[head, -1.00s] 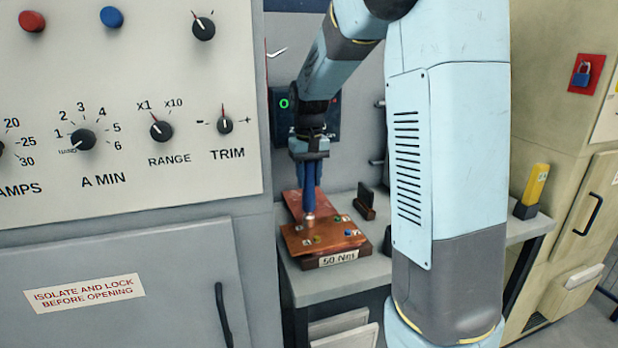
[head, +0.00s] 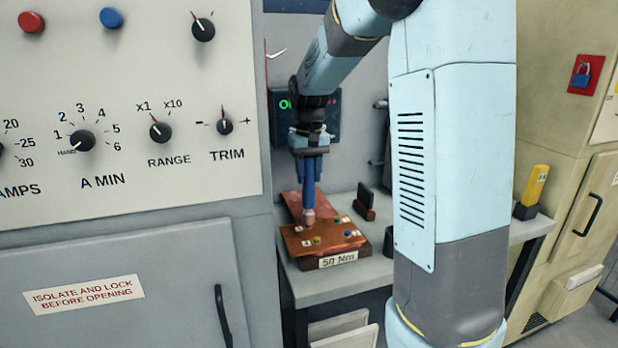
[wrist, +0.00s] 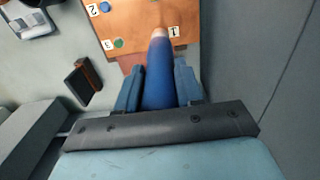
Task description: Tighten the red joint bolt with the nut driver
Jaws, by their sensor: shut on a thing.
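My gripper (head: 311,157) is shut on the nut driver (head: 309,190), which has a blue shaft and a pale metal tip. The driver points down at the copper joint plate (head: 347,246) and stands nearly upright. In the wrist view, my gripper (wrist: 159,88) has a blue finger on each side of the driver (wrist: 159,72). Its tip is beside the label 1 (wrist: 173,32). The red joint bolt does not show; the tip may cover it. I cannot tell whether the tip touches a bolt. A yellow bolt (head: 317,240), green bolt (head: 337,218) and blue bolt (head: 347,233) show on the plate.
The plate rests on a block marked 50 Nm (head: 338,259) on a grey bench (head: 300,284). A dark small stand (head: 366,204) is behind it. A grey control cabinet (head: 130,120) closes off the left. A yellow device (head: 534,186) stands at the bench's right end.

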